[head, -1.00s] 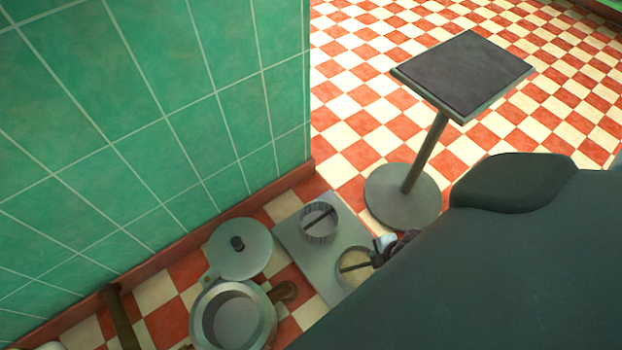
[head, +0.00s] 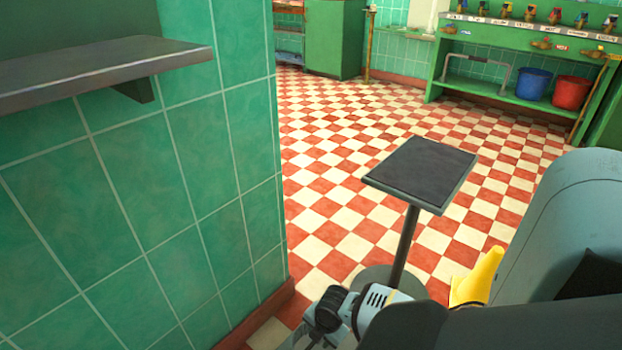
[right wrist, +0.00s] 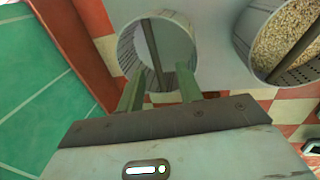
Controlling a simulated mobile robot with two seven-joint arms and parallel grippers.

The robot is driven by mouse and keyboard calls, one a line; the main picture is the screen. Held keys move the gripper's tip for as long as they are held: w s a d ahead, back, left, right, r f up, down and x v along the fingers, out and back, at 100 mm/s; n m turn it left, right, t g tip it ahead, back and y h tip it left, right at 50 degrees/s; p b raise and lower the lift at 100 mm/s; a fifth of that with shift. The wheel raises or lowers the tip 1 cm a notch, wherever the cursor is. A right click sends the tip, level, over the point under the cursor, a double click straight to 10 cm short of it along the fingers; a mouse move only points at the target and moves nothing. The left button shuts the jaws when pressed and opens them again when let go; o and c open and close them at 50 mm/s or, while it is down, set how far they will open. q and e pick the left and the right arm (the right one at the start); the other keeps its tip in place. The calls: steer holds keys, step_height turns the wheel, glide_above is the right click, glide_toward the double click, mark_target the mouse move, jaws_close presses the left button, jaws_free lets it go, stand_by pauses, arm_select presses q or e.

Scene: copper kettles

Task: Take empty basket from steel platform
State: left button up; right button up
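In the right wrist view an empty round metal basket (right wrist: 172,40) with a dark bar across its mouth is on the light steel platform (right wrist: 212,25). A second basket (right wrist: 298,74) holding pale grain is to its right. My right gripper (right wrist: 160,70) is open. Its two green fingers are apart and reach the near side of the empty basket, overlapping its left and right edges in the picture. I cannot tell whether they touch it. In the head view the platform and baskets are out of frame. My left gripper is not in view.
A green tiled wall (head: 150,190) with a steel shelf (head: 110,70) is at the left. A pedestal table (head: 420,172) is bare on top. A green counter (head: 480,40) stands at the back, with a blue bucket (head: 533,83) and a red bucket (head: 571,92). The checkered floor between is clear.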

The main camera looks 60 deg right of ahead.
steer(key=shift+w+d+f+b, duration=0.1)
steer(key=shift+w+f+b, duration=0.2)
steer(key=shift+f+b, duration=0.5)
steer(key=shift+w+d+f+b, duration=0.1)
steer(key=shift+w+f+b, duration=0.3)
steer(key=shift+f, duration=0.6)
steer(key=shift+w+f+b, duration=0.2)
steer(key=shift+f+b, duration=0.55)
steer(key=shift+f, duration=0.15)
steer(key=shift+r, duration=0.1)
jaws_close()
